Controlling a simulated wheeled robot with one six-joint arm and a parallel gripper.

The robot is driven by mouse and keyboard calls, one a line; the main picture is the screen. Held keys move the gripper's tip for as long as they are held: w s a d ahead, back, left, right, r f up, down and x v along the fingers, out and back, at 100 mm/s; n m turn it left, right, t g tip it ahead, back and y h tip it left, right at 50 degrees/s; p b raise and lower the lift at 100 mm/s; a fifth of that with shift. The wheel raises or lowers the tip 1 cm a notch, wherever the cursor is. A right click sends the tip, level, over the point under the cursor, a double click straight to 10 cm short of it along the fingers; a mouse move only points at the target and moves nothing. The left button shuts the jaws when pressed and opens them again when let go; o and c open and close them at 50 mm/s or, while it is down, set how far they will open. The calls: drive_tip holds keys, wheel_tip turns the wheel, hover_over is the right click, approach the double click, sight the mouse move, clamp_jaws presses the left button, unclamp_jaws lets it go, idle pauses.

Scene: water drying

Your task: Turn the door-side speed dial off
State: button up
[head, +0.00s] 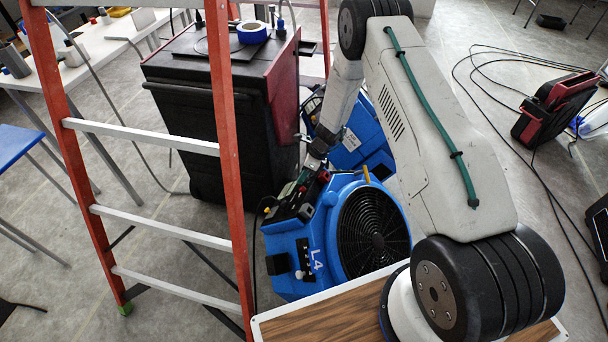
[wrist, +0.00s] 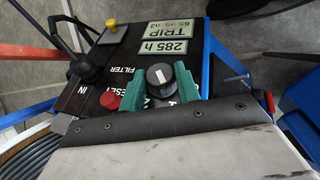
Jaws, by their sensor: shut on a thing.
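A round black dial (wrist: 160,80) with a white pointer line sits on the dark control panel (wrist: 95,98) of a blue blower (head: 290,272) marked L4. My gripper (wrist: 158,75) has its green pads on both sides of the dial and is shut on it. In the head view my gripper (head: 316,162) is low over the blower's top panel, and the dial is too small to make out. The dial's lower edge and the printing below it are partly hidden by my gripper. I cannot tell from the panel which side faces a door.
Beside the dial are a red RESET button (wrist: 109,101), a black plug (wrist: 90,68), a yellow knob (wrist: 111,24) and displays reading TRIP (wrist: 160,31) and 285 h. A second blue blower (head: 368,140) stands behind. An orange ladder (head: 232,150) stands close on the left.

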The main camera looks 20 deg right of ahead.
drive_tip(key=n+g+y, duration=0.1)
drive_tip(key=g, duration=0.1)
drive_tip(key=n+g, duration=0.1)
drive_tip(key=n+g+y, duration=0.1)
drive_tip(key=g, duration=0.1)
drive_tip(key=shift+w+d+f+n+g+y, duration=0.15)
drive_tip(key=shift+w+f+n+g+y, duration=0.15)
drive_tip(key=shift+w, duration=0.05)
drive_tip(key=n+g, duration=0.1)
drive_tip(key=g, duration=0.1)
drive_tip(key=n+g, duration=0.2)
drive_tip(key=shift+w+f+g, duration=0.2)
drive_tip(key=shift+g, duration=0.2)
drive_tip(key=o, duration=1)
drive_tip(key=shift+c, duration=0.2)
drive_tip(key=shift+r, duration=0.15)
